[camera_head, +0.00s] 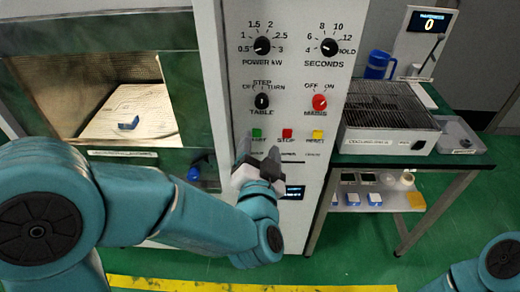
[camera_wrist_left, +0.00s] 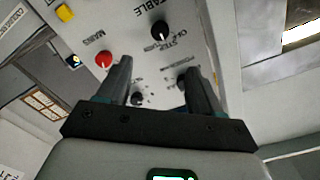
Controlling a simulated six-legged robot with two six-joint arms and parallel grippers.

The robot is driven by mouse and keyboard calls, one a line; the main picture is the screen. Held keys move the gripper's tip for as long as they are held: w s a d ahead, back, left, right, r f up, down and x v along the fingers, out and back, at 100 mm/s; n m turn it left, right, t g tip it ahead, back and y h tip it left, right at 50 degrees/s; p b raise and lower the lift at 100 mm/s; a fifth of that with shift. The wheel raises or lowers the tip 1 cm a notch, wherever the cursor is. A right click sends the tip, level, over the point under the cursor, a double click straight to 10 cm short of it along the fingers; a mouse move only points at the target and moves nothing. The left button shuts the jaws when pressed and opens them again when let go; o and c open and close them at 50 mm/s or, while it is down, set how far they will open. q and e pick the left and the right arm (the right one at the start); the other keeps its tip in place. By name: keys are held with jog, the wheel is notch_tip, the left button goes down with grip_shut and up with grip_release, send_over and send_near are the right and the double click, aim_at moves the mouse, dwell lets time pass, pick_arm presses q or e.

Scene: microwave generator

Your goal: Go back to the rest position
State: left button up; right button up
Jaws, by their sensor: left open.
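My left gripper (camera_head: 260,160) is in front of the microwave generator's control panel (camera_head: 290,80), just below the row of green, red and yellow buttons in the head view. Its two fingers are apart with nothing between them. In the left wrist view the open fingers (camera_wrist_left: 157,80) point at the panel, with the red mains knob (camera_wrist_left: 104,59) to their left. I cannot tell whether the fingertips touch the panel. My left arm comes in from the left and covers the lower part of the machine. Part of my right arm shows at the lower right, but its gripper is out of view.
The microwave chamber (camera_head: 125,100) stands open at left with a small blue piece (camera_head: 129,123) inside. A side table at right holds a grilled cooling unit (camera_head: 390,115), a blue jug (camera_head: 377,65) and a grey tray (camera_head: 458,135). Green floor (camera_head: 350,245) is clear in front.

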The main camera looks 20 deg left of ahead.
pick_arm(q)
jog(key=shift+a, duration=0.1)
jog(key=s+a+f+g, duration=0.1)
jog(key=a+f+g, duration=0.25)
jog(key=f, duration=0.85)
jog(key=a+f+g, duration=0.3)
jog(key=a+f, duration=0.2)
jog(key=f, duration=0.8)
jog(key=s+d+f+n+g+h, duration=0.1)
jog(key=s+d+f+g+h, duration=0.25)
jog(key=s+f, duration=0.55)
jog(key=s+d+f+n+g+h, duration=0.5)
jog(key=s+d+f+g, duration=0.1)
jog(key=s, duration=0.5)
jog(key=shift+d+f+g, duration=0.2)
jog(key=shift+d+g, duration=0.3)
jog(key=shift+d, duration=0.2)
jog(key=shift+w+h, duration=0.1)
jog(key=shift+h, duration=0.15)
